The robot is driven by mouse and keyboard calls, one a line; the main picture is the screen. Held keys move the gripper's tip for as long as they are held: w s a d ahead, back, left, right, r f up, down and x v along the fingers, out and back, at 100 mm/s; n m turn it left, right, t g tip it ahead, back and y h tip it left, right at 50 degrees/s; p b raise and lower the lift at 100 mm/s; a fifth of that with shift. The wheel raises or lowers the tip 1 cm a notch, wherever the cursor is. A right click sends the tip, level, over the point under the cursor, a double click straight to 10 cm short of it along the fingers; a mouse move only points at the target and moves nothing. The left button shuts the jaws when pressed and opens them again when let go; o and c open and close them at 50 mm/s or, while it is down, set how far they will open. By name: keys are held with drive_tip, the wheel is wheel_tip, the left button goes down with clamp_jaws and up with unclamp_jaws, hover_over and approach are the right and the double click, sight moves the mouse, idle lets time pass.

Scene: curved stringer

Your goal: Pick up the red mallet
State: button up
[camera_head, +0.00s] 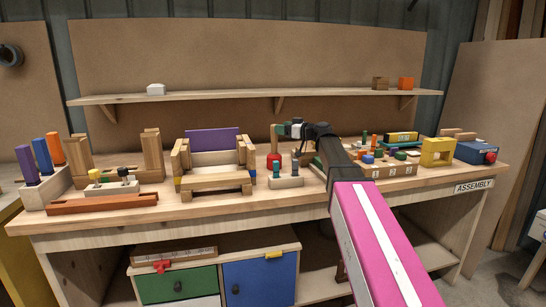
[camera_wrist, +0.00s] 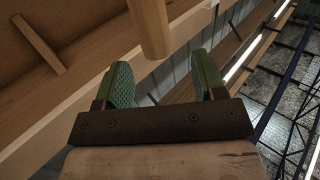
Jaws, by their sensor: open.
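The red mallet (camera_head: 274,161) stands on the workbench right of the small wooden chair-like frame, its red head down and its wooden handle upright. My gripper (camera_head: 283,129) is at the handle's upper part, just right of it in the head view. In the wrist view, a round wooden rod (camera_wrist: 152,28), which looks like the handle, lies just beyond the space between the green fingertips (camera_wrist: 165,70). The fingers are apart with nothing gripped between them. The red head is not seen in the wrist view.
The chair-like frame (camera_head: 214,182) with a purple back is close left. A shelf (camera_head: 230,96) runs above the bench. A numbered tray (camera_head: 398,170) with coloured pieces sits right, beyond my arm.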

drive_tip(key=x, duration=0.6)
drive_tip(key=shift+w+f, duration=0.3)
drive_tip(key=shift+a, duration=0.15)
clamp_jaws()
